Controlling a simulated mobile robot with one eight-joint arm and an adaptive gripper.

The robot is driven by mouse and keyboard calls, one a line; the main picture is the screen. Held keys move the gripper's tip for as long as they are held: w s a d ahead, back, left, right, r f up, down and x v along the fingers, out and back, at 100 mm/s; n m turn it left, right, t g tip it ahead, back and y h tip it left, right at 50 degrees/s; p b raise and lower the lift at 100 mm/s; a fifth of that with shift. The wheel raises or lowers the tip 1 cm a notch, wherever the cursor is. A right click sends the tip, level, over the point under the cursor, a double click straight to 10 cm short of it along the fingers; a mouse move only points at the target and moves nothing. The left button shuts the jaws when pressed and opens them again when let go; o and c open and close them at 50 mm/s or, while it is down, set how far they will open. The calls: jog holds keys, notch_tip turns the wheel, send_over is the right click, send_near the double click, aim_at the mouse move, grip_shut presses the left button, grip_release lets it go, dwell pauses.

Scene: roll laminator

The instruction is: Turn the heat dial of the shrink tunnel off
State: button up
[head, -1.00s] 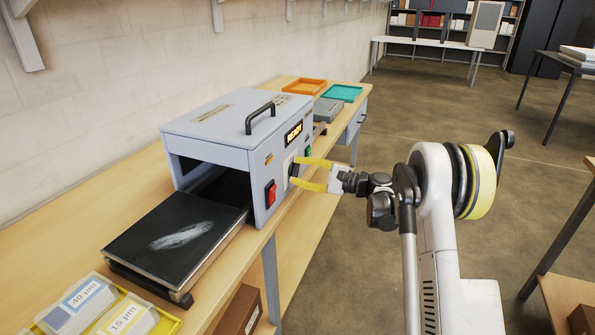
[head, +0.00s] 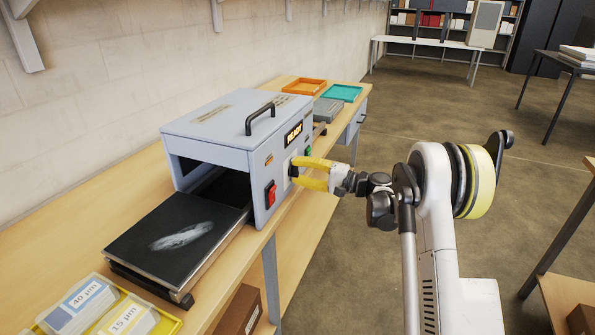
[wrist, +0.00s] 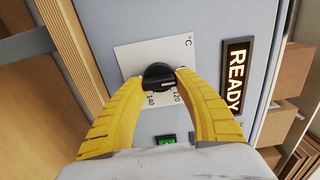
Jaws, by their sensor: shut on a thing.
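The shrink tunnel (head: 225,140) is a pale blue-grey box on the wooden bench, with a black handle on top. Its heat dial (wrist: 158,75) is a small black knob on a white scale plate (wrist: 128,60) marked °C, with 120 and 140 readable. My gripper (head: 295,171) has its two yellow fingers on either side of the dial; the wrist view shows the fingertips (wrist: 159,79) closed on the knob's sides. The fingers hide part of the scale, and I cannot tell which mark the dial points to.
A lit READY display (head: 293,133) is beside the dial. A red rocker switch (head: 270,193) and a green control (head: 308,152) sit on the same face. A dark plate (head: 178,238) lies at the tunnel mouth. Floor right of the bench is open.

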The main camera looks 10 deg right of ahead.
dwell(0.3)
jog(key=o, duration=1.2)
jog(key=v, duration=1.2)
